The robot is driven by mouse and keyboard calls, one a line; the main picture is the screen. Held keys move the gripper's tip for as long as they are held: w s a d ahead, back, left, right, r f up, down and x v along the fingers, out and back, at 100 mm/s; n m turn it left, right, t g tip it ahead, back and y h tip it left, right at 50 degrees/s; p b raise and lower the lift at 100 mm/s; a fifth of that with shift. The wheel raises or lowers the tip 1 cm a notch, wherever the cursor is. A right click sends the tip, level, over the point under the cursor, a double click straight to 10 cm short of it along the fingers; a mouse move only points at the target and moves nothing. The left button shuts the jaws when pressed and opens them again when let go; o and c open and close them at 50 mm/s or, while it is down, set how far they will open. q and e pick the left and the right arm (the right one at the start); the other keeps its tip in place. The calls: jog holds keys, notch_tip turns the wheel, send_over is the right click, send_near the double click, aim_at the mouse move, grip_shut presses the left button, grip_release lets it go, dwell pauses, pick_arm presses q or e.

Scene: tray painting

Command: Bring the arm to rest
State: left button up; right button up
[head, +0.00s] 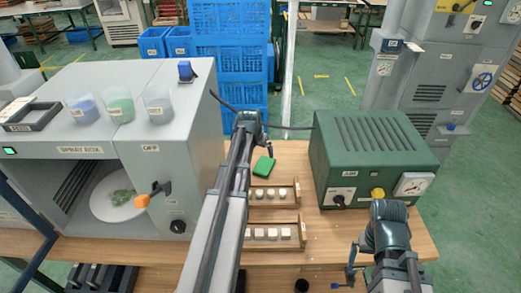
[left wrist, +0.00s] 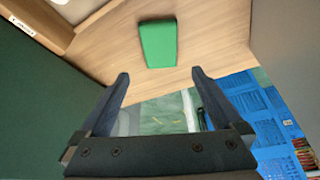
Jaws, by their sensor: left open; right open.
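My left arm reaches up the middle of the head view, and my left gripper (head: 267,145) points down near its far end, mostly hidden by the wrist. In the left wrist view the left gripper (left wrist: 160,76) is open, with nothing between its fingers. A green block (head: 263,165) lies on the wooden table just below it; the block also shows beyond the fingertips in the left wrist view (left wrist: 158,43). My right arm is folded at the lower right, and the right gripper (head: 349,270) is small and partly hidden there, empty.
The grey spray box (head: 165,110) with cups on top stands left of my left arm. A green machine (head: 370,150) with a gauge stands to the right. Two wooden trays (head: 297,217) with pale pieces lie between. Blue crates (head: 230,55) are stacked behind the table.

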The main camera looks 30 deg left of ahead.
aim_at(264, 165)
pick_arm(q)
jog(key=shift+f, duration=0.15)
jog(key=b+x, duration=1.1)
jog(key=x, duration=0.1)
jog(key=shift+a, duration=0.1)
dwell(0.4)
jog(key=a+p+v, duration=0.1)
jog(key=p+v, duration=1)
jog(key=v, duration=0.2)
jog(key=b+x, duration=0.8)
jog(key=x, duration=0.1)
jog(key=d+b+x, duration=0.1)
jog(key=b+x, duration=0.2)
jog(key=x, duration=0.1)
jog(key=shift+f+b, duration=0.2)
jog(key=shift+b, duration=0.2)
notch_tip(264, 165, up, 11)
jog(key=n+p, duration=0.1)
jog(key=p, duration=0.9)
jog(key=shift+f+n+y+p, duration=0.25)
jog(key=shift+n+y+p, duration=0.05)
